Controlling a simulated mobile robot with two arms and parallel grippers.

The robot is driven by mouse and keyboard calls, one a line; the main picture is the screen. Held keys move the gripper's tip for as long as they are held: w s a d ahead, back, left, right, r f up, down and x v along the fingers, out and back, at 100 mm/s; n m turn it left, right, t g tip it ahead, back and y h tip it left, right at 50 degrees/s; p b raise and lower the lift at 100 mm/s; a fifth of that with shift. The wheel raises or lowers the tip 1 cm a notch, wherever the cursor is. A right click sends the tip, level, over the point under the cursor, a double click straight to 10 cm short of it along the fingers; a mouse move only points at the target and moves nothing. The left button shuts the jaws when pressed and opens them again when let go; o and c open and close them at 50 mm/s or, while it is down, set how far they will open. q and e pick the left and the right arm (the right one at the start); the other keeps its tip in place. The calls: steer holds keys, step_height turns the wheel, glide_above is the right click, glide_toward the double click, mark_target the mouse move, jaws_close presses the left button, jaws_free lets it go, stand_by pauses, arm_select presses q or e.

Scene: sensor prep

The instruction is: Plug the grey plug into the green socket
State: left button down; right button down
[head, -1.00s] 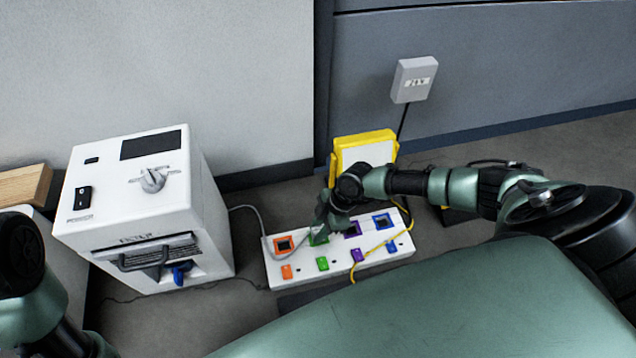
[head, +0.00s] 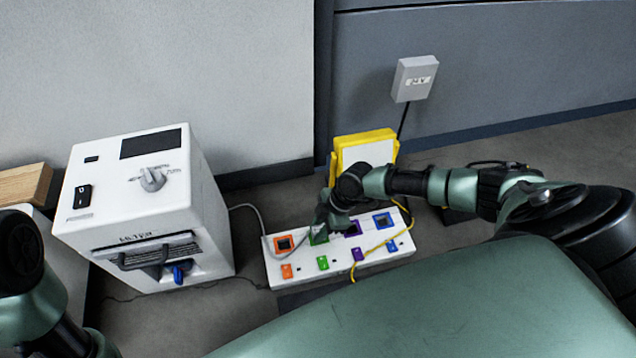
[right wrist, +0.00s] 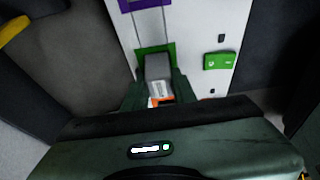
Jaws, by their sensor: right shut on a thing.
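The white power strip (head: 333,278) lies on the floor with orange, green, purple and blue sockets. The green socket (head: 317,238) is mostly covered by my right gripper (head: 325,220) in the head view. In the right wrist view, my right gripper (right wrist: 161,90) is shut on the grey plug (right wrist: 157,68). The plug sits at the green socket (right wrist: 172,48), inside its green frame. I cannot tell how deep it goes. A grey cord (head: 259,222) runs from the white machine towards the strip. My left arm shows at the left edge, but its gripper is out of view.
The white machine (head: 135,215) stands left of the strip. A yellow-framed box (head: 365,150) stands behind it. A yellow cord (head: 378,244) crosses the strip's right part. A grey wall box (head: 414,78) hangs on the wall.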

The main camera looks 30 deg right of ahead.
steer(key=shift+f, duration=0.2)
steer(key=c, duration=0.9)
jaws_free()
steer(key=shift+o, duration=0.2)
steer(key=shift+r, duration=0.1)
